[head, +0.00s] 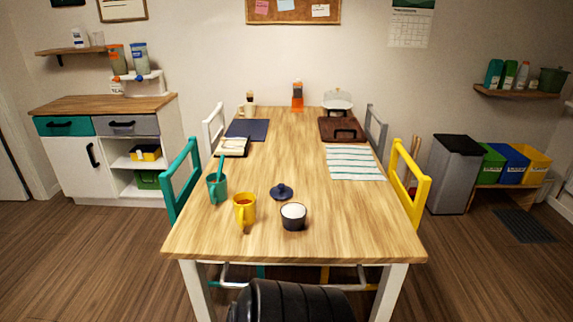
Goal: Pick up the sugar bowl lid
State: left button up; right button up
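The sugar bowl lid (282,191) is dark blue and round with a small knob on top. It lies on the wooden table (335,232), knob up, toward the near half. The sugar bowl (293,217) stands just in front of it, dark and open, with white sugar inside. The lid and bowl look close together, and I cannot tell if they touch. Neither of my grippers shows in the head view.
A striped cloth (354,163) lies to the right, farther back. Chairs flank the table, including a yellow one (410,184). The table's near right is clear.

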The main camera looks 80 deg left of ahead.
aim_at(281, 192)
jog(key=u, duration=2.05)
